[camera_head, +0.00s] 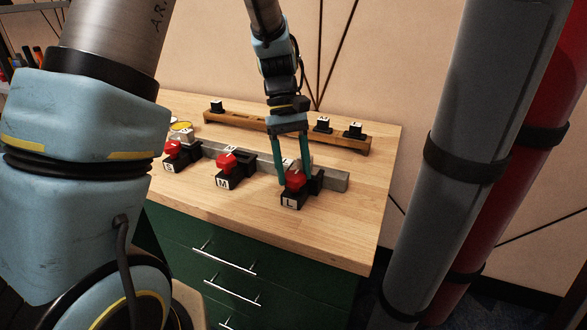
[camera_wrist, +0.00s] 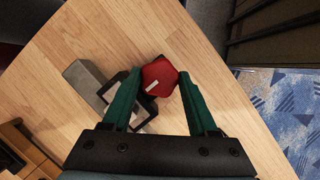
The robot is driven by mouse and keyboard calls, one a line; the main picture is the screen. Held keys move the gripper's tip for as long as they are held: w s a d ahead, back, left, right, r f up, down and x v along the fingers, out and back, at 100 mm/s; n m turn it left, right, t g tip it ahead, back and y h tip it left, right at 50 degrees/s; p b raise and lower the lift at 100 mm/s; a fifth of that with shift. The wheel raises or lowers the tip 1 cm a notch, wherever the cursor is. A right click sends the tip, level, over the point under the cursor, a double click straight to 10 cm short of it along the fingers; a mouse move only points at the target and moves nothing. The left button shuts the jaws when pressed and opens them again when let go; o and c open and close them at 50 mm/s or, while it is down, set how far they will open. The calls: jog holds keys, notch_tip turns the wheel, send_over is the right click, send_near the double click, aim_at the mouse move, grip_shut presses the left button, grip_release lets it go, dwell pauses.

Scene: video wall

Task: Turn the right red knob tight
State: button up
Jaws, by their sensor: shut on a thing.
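The right red knob (camera_head: 295,180) sits on the black block marked L (camera_head: 289,202) at the right end of a grey bar (camera_head: 333,180). My gripper (camera_head: 292,176) reaches down from above, with its green fingers on either side of this knob. In the wrist view the red knob (camera_wrist: 159,75) shows a white line mark and lies between the fingertips (camera_wrist: 158,82). My gripper is shut on it. The fingers hide part of the knob's sides.
A wooden rail (camera_head: 255,124) with several black lettered pieces lies behind the grey bar. The wooden tabletop (camera_head: 330,225) is clear in front. Green drawers (camera_head: 235,262) with metal handles are below. Thick grey (camera_head: 470,120) and red pipes (camera_head: 540,140) stand at the right.

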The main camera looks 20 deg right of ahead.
jog(key=c, duration=0.5)
jog(key=m+p, duration=0.1)
jog(key=m, duration=0.1)
jog(key=m+y+p, duration=0.1)
jog(key=p, duration=0.1)
jog(key=shift+d+r+m+y, duration=0.15)
jog(key=shift+m+y, duration=0.15)
jog(key=shift+m, duration=0.1)
jog(key=m+p, duration=0.1)
jog(key=m, duration=0.1)
jog(key=m+t+y+p, duration=0.1)
jog(key=m, duration=0.1)
jog(key=shift+d+m+y, duration=0.1)
jog(key=shift+m+y, duration=0.2)
jog(key=m+t+p, duration=0.1)
jog(key=m, duration=0.1)
jog(key=m+y+p, duration=0.1)
jog(key=m, duration=0.2)
jog(key=shift+s+d+t, duration=0.1)
jog(key=shift+s+t, duration=0.05)
jog(key=shift+t, duration=0.25)
jog(key=m+t, duration=0.1)
jog(key=m, duration=0.2)
jog(key=m+t+p, duration=0.1)
jog(key=m, duration=0.2)
jog(key=shift+s, duration=0.15)
jog(key=shift+m, duration=0.4)
jog(key=o, duration=1.4)
